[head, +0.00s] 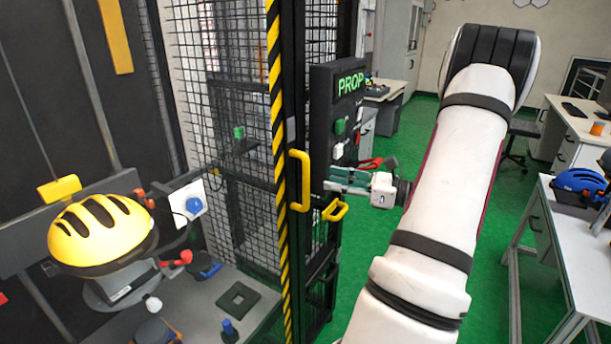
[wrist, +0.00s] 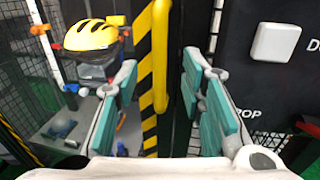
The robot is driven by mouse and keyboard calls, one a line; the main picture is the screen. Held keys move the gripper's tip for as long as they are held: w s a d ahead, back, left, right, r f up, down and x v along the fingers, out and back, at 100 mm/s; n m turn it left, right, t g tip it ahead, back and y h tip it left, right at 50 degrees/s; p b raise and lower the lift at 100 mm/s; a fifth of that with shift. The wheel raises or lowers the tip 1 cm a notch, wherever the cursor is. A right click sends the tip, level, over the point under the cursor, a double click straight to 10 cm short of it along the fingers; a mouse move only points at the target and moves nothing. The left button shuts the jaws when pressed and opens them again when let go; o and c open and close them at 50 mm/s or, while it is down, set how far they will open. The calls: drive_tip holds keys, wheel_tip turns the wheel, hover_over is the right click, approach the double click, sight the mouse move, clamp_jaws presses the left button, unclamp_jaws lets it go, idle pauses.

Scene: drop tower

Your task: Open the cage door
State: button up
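The cage has a black frame with a yellow-and-black striped edge (head: 277,130). A vertical yellow handle (head: 300,180) stands on the black post beside that strip. In the wrist view the same yellow handle (wrist: 160,55) shows between and beyond my fingers. My gripper (head: 345,181), with teal finger pads, is right of the handle in the head view and looks apart from it. In the wrist view my gripper (wrist: 161,78) is open, with nothing held between the pads. I cannot tell whether the door is fully shut.
A second yellow handle (head: 335,210) sits lower right. A black control panel (head: 337,110) reading "PROP" stands close behind my gripper, with a white button (wrist: 275,43). A yellow helmet (head: 100,230) is on a rig inside the cage. A white table (head: 575,240) stands right; green floor lies between.

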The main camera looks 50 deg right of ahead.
hover_over(306, 202)
drive_tip(key=shift+w+d, duration=0.3)
drive_tip(key=shift+d, duration=0.1)
clamp_jaws()
